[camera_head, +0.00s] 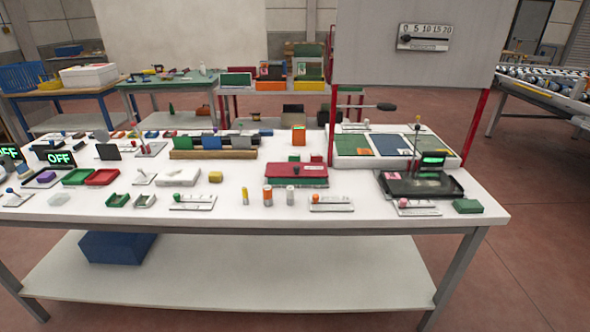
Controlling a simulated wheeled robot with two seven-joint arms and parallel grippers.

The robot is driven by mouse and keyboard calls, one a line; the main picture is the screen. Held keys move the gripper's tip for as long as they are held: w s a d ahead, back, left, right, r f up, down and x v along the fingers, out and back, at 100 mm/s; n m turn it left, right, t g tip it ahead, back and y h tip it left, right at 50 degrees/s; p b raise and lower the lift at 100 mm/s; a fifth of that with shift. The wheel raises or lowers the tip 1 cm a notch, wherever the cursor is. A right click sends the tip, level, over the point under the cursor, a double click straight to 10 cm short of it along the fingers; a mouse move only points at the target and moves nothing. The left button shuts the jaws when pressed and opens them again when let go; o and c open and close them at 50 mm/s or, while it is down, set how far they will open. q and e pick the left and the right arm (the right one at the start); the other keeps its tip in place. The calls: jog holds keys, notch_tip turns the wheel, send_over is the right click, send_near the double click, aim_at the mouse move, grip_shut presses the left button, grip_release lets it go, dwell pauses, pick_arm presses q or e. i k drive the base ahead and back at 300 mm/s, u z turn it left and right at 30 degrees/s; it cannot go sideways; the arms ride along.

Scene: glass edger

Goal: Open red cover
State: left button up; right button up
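A red cover (296,169) lies flat on top of a low green box (297,183) near the middle of the white table. The cover looks shut, and a small light mark shows on its top. Small red and green blocks (305,158) stand right behind it, close to its back edge. Neither of my grippers is in view.
The white table (240,217) holds many small items. A grey panel (415,40) on red posts rises behind right. A black tray (421,187) sits at right.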

aim_at(301, 170)
jog(key=k, duration=0.5)
jog(key=u, duration=0.75)
jog(key=i, duration=0.75)
jog(key=z, duration=2)
